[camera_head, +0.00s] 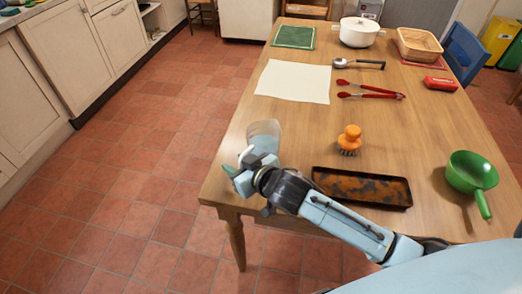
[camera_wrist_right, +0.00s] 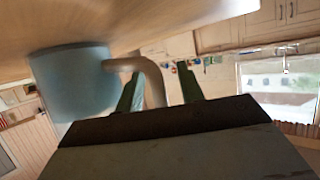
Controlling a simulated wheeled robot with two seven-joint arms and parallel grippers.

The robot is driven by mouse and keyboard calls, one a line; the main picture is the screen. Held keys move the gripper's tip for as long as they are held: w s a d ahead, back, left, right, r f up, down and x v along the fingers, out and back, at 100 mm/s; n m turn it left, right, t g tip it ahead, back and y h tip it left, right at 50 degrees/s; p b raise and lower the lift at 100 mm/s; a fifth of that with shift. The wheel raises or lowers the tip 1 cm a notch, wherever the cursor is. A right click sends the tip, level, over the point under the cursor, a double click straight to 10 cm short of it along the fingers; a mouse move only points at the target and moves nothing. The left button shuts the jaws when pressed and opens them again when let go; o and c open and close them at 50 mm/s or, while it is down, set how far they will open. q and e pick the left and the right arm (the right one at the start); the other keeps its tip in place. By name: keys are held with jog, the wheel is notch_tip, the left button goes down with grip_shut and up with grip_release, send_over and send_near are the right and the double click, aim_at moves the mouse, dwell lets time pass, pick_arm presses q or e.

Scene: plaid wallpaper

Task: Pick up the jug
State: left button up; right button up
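The jug (camera_head: 264,132) stands near the left edge of the wooden table, partly hidden behind my right gripper. In the right wrist view the jug (camera_wrist_right: 72,82) is a pale blue cylinder with a beige curved handle (camera_wrist_right: 140,66), and it shows upside down against the tabletop. My right gripper (camera_head: 240,172) is beside the jug at the table's edge. In the wrist view its two green fingers (camera_wrist_right: 159,88) stand apart, with the handle's bend between them and gaps visible beside it. My left gripper is out of view.
Near my right arm are a dark rusty tray (camera_head: 330,175), an orange brush (camera_head: 349,139) and a green ladle-like pan (camera_head: 470,171). Farther back lie red tongs (camera_head: 370,91), a white sheet (camera_head: 294,81) and a white pot (camera_head: 358,32). Open tiled floor lies left.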

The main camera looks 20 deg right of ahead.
jog(key=shift+c, duration=0.5)
grip_shut()
jog(key=shift+r, duration=0.15)
